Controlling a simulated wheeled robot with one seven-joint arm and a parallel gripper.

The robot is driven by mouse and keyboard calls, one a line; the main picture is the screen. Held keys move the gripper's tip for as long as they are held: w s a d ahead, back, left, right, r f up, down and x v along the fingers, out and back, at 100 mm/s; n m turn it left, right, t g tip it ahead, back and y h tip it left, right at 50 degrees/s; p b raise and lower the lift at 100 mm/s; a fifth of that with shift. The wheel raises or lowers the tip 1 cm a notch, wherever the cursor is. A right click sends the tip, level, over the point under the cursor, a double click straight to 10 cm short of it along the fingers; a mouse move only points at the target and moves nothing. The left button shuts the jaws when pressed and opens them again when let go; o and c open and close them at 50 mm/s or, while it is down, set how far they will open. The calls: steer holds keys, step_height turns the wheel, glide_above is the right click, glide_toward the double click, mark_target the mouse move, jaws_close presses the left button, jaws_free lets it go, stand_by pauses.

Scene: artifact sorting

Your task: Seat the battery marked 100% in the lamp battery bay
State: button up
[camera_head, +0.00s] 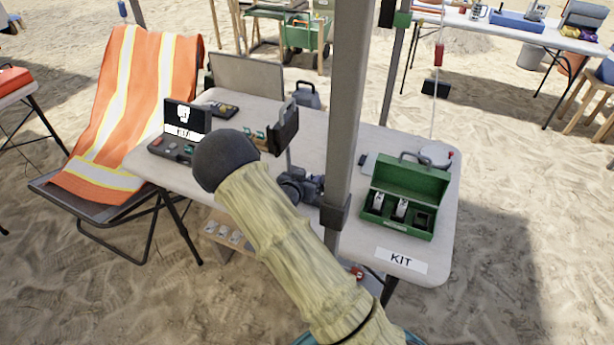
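An open green case (405,185) stands at the right end of the table, by a KIT label (401,259). Two pale, upright pieces, a left one (377,202) and a right one (401,207), sit in its slots. They may be batteries, but their markings are too small to read. The case's right compartment (423,219) looks dark and empty. I cannot make out which thing is the lamp or where its battery bay is. My covered arm crosses the front of the table and ends in view at a dark round joint. My gripper cannot be made out.
A grey post (348,110) rises in front of the table (400,275). A black device (298,186) lies left of it. An open dark case (180,135) is at the table's left. A chair with an orange vest (125,105) stands farther left. Sand lies clear at right.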

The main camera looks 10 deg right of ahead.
steer(key=shift+r, duration=0.2)
steer(key=shift+a, duration=0.1)
steer(key=shift+s+a+r, duration=0.15)
steer(key=v, duration=1.1)
steer(key=shift+s, duration=0.2)
steer(key=shift+a, duration=0.1)
